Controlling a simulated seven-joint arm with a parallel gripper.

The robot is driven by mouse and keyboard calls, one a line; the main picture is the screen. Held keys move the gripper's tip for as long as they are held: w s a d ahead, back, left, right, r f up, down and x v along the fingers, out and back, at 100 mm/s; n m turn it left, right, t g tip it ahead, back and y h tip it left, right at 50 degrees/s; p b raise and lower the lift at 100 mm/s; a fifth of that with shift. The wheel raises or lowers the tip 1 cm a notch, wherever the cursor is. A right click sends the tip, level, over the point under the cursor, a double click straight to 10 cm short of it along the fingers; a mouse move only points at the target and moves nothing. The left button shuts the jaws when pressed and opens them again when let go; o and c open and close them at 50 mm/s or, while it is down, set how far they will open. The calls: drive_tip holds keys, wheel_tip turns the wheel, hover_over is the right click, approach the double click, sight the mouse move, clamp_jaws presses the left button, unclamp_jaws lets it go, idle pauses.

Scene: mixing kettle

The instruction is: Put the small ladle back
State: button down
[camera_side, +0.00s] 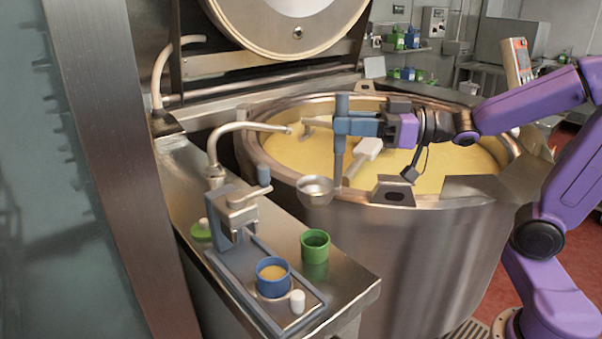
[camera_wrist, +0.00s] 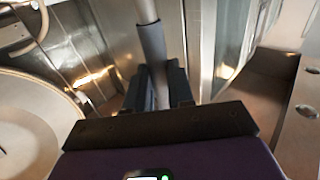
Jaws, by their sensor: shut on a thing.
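My gripper (camera_side: 345,124) is shut on the grey handle of the small ladle (camera_side: 315,189), above the near left part of the kettle. The handle stands about upright. The metal bowl hangs at its lower end, in front of the kettle's rim in the side view; its exact gap to the rim I cannot tell. In the wrist view the ladle's grey grip (camera_wrist: 153,45) stands between the two dark fingers of my gripper (camera_wrist: 157,85); the bowl is not visible there. A blue clamp-like stand (camera_side: 240,215) with metal parts is on the steel counter, left of the ladle.
The kettle (camera_side: 420,225) holds yellow liquid and its lid (camera_side: 290,25) is raised. A curved pipe (camera_side: 213,150) reaches toward the rim.

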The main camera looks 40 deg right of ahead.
drive_tip(key=w, duration=0.1)
drive_tip(key=w+f, duration=0.1)
drive_tip(key=w, duration=0.1)
drive_tip(key=w+a+f, duration=0.1)
drive_tip(key=shift+w+f, duration=0.25)
drive_tip(key=shift+w, duration=0.15)
drive_tip(key=w+a+f, duration=0.1)
drive_tip(key=w+f, duration=0.3)
drive_tip(key=f, duration=0.4)
drive_tip(key=shift+w+f, duration=0.2)
drive_tip(key=shift+f, duration=0.2)
drive_tip(key=c, duration=1)
unclamp_jaws()
